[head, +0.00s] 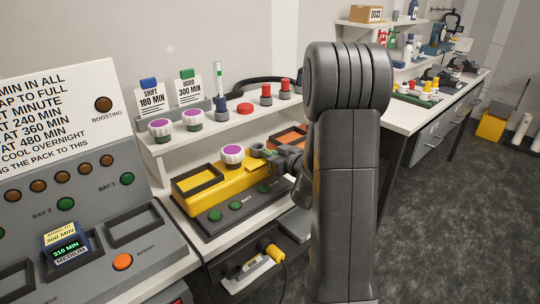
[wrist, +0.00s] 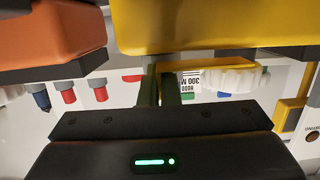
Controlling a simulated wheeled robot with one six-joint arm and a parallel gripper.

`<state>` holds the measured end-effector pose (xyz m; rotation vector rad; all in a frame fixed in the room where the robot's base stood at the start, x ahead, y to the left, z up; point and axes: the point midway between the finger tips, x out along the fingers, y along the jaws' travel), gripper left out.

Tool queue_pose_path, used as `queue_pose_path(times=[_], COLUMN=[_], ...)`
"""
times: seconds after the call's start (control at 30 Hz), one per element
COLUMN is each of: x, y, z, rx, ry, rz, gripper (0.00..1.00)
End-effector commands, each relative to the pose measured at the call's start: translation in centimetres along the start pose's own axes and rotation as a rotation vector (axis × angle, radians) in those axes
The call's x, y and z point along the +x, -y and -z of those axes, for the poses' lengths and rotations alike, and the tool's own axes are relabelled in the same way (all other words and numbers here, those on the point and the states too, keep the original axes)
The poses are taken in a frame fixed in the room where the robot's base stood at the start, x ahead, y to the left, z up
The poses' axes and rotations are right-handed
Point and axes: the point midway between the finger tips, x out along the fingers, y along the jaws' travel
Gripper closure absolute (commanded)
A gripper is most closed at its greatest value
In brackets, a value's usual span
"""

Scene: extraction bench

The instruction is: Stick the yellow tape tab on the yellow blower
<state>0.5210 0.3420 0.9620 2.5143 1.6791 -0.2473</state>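The yellow blower (head: 222,184) lies on the bench, with a dark-framed recess at its left end and a white knob with a purple top (head: 232,153) behind it. My gripper (head: 268,157) is low at the blower's right end, fingers close together. A thin yellow piece, which looks like the tape tab (wrist: 212,66), is at the fingertips in the wrist view and seems pinched there. In the head view the tab (head: 257,166) shows as a pale yellow patch beside the fingers. Whether it touches the blower I cannot tell. The blower's body (wrist: 210,25) fills the wrist view's top right.
An orange unit (head: 290,137) stands right of the blower; it is close in the wrist view (wrist: 50,30). A shelf behind holds purple-topped knobs (head: 160,128), red-topped bottles (head: 266,91) and sign cards. A charger panel (head: 90,205) stands at left. My arm hides part of the bench.

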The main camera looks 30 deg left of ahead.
Motion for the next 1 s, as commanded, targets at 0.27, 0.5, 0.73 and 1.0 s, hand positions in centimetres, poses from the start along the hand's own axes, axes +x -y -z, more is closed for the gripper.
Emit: queue_pose_path(times=[0.27,0.5,0.73,1.0], x=[0.26,0.27,0.3,0.11], y=[0.08,0.1,0.32,0.37], z=[0.24,0.2,0.1,-0.02], rx=[-0.007,-0.007,-0.007,-0.006], ry=[-0.004,-0.004,-0.001,0.001], rz=[0.005,0.005,0.01,0.011], gripper=[1.0,0.82,0.72,0.72])
